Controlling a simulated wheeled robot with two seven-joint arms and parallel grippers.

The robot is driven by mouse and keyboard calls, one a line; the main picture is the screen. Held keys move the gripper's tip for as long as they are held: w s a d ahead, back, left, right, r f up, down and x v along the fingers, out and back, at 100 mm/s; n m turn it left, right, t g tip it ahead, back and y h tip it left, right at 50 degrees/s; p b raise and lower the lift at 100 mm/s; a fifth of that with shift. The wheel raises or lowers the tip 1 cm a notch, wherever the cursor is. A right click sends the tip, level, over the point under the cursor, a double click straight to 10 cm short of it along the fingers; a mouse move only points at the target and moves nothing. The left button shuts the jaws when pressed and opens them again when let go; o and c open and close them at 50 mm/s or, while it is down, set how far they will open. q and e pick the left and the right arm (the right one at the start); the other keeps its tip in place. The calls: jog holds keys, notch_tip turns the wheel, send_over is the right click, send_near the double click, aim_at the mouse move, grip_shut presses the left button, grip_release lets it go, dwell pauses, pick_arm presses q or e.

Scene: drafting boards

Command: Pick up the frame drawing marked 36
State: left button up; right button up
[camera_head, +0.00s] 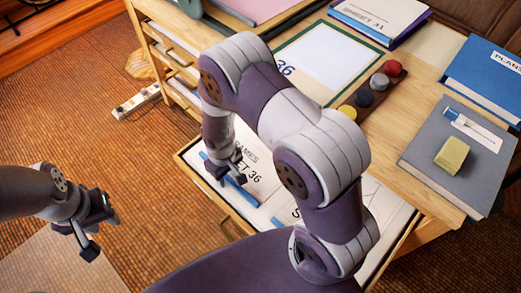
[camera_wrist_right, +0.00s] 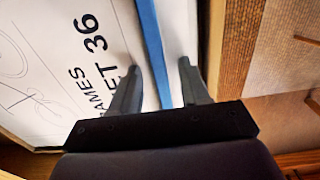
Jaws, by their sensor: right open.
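The frame drawing marked 36 (camera_head: 262,160) is a white sheet in the open drawer, with "SHEET 36" printed on it. A blue strip (camera_head: 243,194) runs along its edge. The drawing also shows in the right wrist view (camera_wrist_right: 45,75), lettering sideways. My right gripper (camera_head: 229,176) is over the strip. In the right wrist view its open fingers (camera_wrist_right: 158,82) are on either side of the blue strip (camera_wrist_right: 153,45); whether they touch it I cannot tell. My left gripper (camera_head: 98,228) looks open and empty, over the floor at left. My right arm hides part of the drawer.
Another sheet with a blue strip (camera_head: 277,223) lies beside it in the drawer (camera_head: 222,207). On the desk are a green-edged board (camera_head: 325,55), a row of coloured knobs (camera_head: 378,81), a grey folder (camera_head: 425,150) with a yellow block (camera_head: 452,154), and a blue plans binder (camera_head: 485,75).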

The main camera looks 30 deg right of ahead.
grip_shut()
jog(key=shift+r, duration=0.2)
